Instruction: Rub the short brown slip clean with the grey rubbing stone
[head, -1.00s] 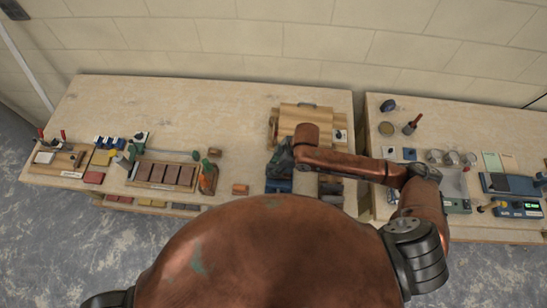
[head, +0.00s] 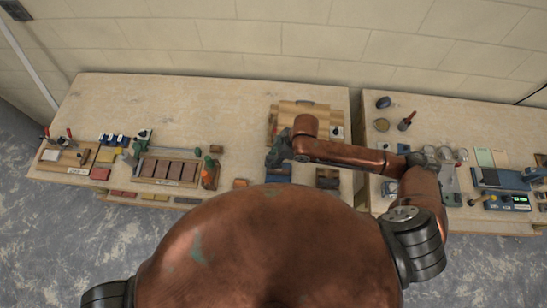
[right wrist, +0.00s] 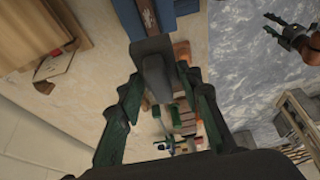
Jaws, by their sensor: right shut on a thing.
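My right gripper (right wrist: 156,82) is shut on a grey block (right wrist: 153,60), which looks like the rubbing stone. In the head view the same gripper (head: 277,153) is at the table's front, beside a blue holder (head: 278,171). In the right wrist view the blue holder (right wrist: 182,22) is just beyond the block, with a brown slip (right wrist: 147,16) with pale marks along it. I cannot tell whether the block touches the slip. My left gripper (right wrist: 283,30) shows at the top right of the right wrist view, over the floor, its fingers apart and empty.
A wooden board (head: 290,116) lies behind the right gripper. A rack of several brown slips (head: 168,170) and a green-handled tool (head: 180,150) are to the left. Another dark holder (head: 327,178) stands close on the right. The middle-left tabletop (head: 200,110) is clear.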

